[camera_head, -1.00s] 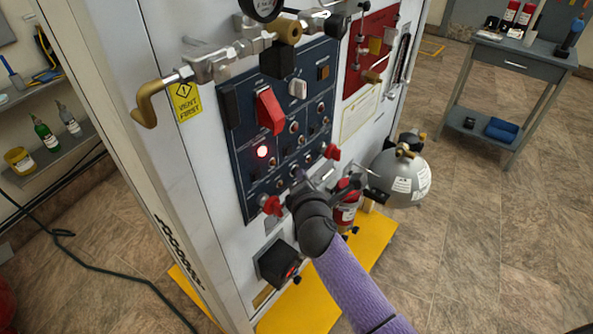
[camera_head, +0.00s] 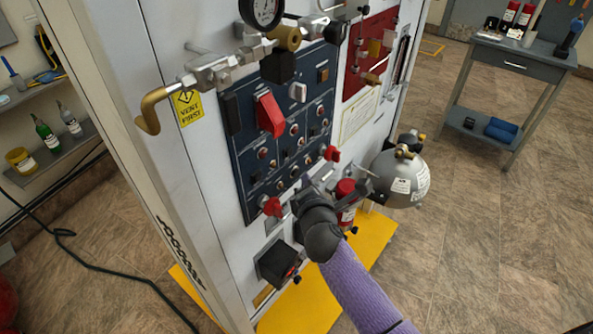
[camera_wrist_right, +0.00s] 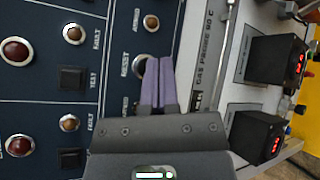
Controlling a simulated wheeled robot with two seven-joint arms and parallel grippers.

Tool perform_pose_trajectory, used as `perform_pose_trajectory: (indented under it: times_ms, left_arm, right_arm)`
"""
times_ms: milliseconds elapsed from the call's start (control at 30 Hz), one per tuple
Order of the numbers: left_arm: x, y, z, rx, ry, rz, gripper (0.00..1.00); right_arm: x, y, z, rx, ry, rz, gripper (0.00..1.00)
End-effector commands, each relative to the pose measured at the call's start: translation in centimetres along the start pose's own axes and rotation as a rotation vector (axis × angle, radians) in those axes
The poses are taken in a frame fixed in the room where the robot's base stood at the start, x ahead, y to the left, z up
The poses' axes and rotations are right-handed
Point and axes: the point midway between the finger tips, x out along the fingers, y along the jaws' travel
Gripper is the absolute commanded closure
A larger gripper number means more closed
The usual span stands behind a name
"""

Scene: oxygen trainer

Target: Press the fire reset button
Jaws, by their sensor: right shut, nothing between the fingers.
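The dark blue control panel (camera_head: 235,150) is on the front of the white cabinet. In the right wrist view, a round button (camera_wrist_right: 139,66) beside a label that seems to read RESET is partly covered by my purple fingers. My right gripper (camera_wrist_right: 159,62) is shut and empty, its fingertips at this button's edge; I cannot tell whether they touch it. In the head view, my right gripper (camera_head: 303,184) is at the panel's lower right edge, and my wrist hides the spot. A red lamp (camera_head: 262,153) on the panel is unlit. My left gripper is not in view.
Brass and silver piping (camera_head: 215,72) projects above the panel.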

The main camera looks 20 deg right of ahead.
Motion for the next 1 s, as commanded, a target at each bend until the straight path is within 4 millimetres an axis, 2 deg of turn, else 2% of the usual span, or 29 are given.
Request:
perform_pose_trajectory:
  times_ms: [167,633,1000]
  left_arm:
    - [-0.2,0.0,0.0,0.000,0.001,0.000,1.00]
    - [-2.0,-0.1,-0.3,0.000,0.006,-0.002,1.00]
    - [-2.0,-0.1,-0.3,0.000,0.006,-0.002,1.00]
  right_arm:
    - [-0.2,-0.1,0.1,0.000,0.000,-0.001,1.00]
    - [-3.3,-2.4,2.4,-0.001,0.000,-0.001,1.00]
    - [-3.5,-2.6,2.5,0.000,0.000,-0.001,1.00]
